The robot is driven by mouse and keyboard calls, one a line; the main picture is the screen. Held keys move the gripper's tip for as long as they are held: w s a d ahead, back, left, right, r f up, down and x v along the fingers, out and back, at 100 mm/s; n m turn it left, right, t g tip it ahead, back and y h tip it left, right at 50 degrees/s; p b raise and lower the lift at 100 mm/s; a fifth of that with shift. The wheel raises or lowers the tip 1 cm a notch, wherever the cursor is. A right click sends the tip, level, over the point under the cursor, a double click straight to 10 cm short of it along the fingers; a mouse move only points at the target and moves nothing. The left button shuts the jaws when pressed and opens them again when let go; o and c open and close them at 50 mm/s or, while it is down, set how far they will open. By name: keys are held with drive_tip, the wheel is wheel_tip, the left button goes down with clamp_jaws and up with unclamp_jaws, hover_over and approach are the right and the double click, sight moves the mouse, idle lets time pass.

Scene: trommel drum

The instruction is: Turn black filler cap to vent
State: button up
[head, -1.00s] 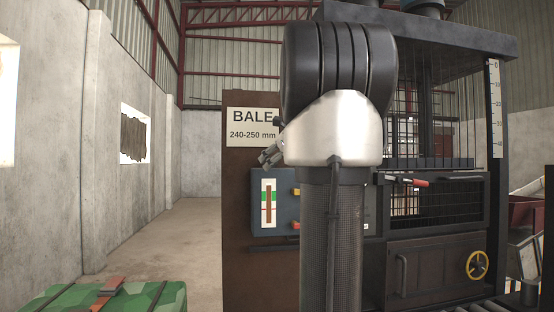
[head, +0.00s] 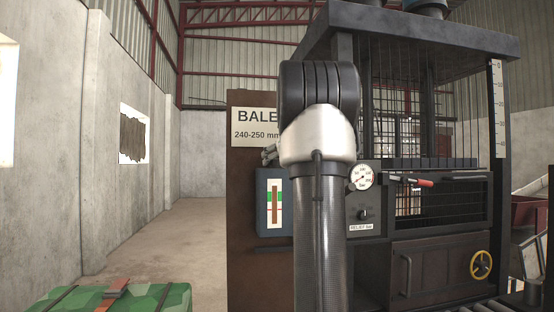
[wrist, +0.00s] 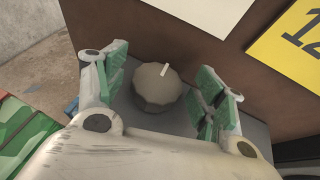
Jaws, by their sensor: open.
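The filler cap (wrist: 157,87) shows in the wrist view as a dark grey-brown, ribbed round knob with a white pointer line at its upper edge, tilted slightly right. It sits on a grey top surface. My gripper (wrist: 163,76) is open, with a green-padded finger on each side of the cap and a visible gap to each. In the head view only a small part of my gripper (head: 269,154) shows left of my arm, above the blue-grey box (head: 265,222) with a level gauge; the cap is hidden there. No vent marking is readable.
A brown panel with a BALE sign (head: 255,126) stands behind the box. A pressure gauge (head: 361,177) and a relief knob (head: 363,214) are right of my arm. A red-tipped lever (head: 418,182) crosses the press front. A green case (head: 150,298) lies lower left.

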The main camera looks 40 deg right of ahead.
drive_tip(key=c, duration=1)
drive_tip(key=shift+n+y, duration=0.3)
drive_tip(key=shift+y, duration=0.1)
drive_tip(key=n+y, duration=0.2)
drive_tip(key=shift+s+d+t+y, duration=0.1)
drive_tip(key=shift+d+t+y, duration=0.2)
drive_tip(key=shift+y, duration=0.1)
drive_tip(key=n+y, duration=0.4)
drive_tip(key=shift+d, duration=0.1)
drive_tip(key=n+g+y, duration=0.3)
drive_tip(key=n+y, duration=0.2)
drive_tip(key=shift+d, duration=0.1)
drive_tip(key=shift+n+g+y, duration=0.3)
drive_tip(key=shift+g+y, duration=0.1)
drive_tip(key=shift+g, duration=0.1)
drive_tip(key=o, duration=1)
